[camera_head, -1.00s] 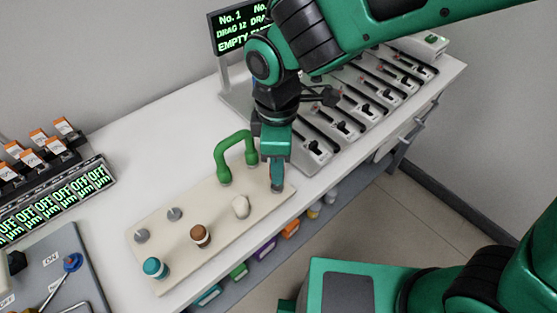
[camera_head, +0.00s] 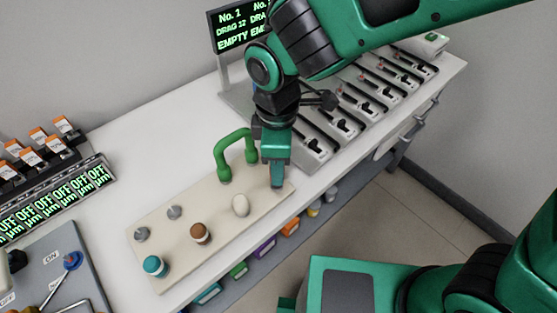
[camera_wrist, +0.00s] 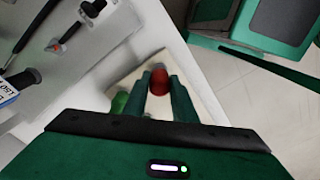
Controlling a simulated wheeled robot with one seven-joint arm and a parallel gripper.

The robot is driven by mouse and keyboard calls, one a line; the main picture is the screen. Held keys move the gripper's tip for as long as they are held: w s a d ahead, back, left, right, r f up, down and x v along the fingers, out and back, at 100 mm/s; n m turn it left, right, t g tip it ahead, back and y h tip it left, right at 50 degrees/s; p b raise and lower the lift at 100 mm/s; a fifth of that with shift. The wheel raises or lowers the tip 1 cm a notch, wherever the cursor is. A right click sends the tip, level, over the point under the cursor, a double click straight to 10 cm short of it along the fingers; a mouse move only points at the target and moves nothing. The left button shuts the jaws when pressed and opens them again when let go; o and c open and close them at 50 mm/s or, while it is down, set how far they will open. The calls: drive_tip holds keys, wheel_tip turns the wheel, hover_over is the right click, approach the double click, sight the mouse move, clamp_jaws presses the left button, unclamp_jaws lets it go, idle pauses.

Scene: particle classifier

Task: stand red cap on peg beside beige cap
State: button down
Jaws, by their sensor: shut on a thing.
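A long cream board (camera_head: 180,255) lies on the white bench. The beige cap (camera_head: 241,205) sits on it towards the right. My gripper (camera_head: 277,185) points down at the board's right end, to the right of the beige cap. In the wrist view my gripper (camera_wrist: 159,86) is shut on the red cap (camera_wrist: 159,78), which lies between its two fingers. In the head view the fingers hide the red cap and any peg beneath it. I cannot tell whether the cap touches a peg.
A green arch handle (camera_head: 228,152) rises from the board just left of my gripper. A brown cap (camera_head: 200,233), a teal cap (camera_head: 155,266) and two grey pegs (camera_head: 174,213) are further left. A slider panel (camera_head: 345,125) and a display (camera_head: 238,30) stand behind.

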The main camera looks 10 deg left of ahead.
drive_tip(key=shift+f, duration=1.1)
drive_tip(key=c, duration=1.4)
unclamp_jaws()
wheel_tip(320, 180, up, 11)
drive_tip(key=shift+f, duration=0.1)
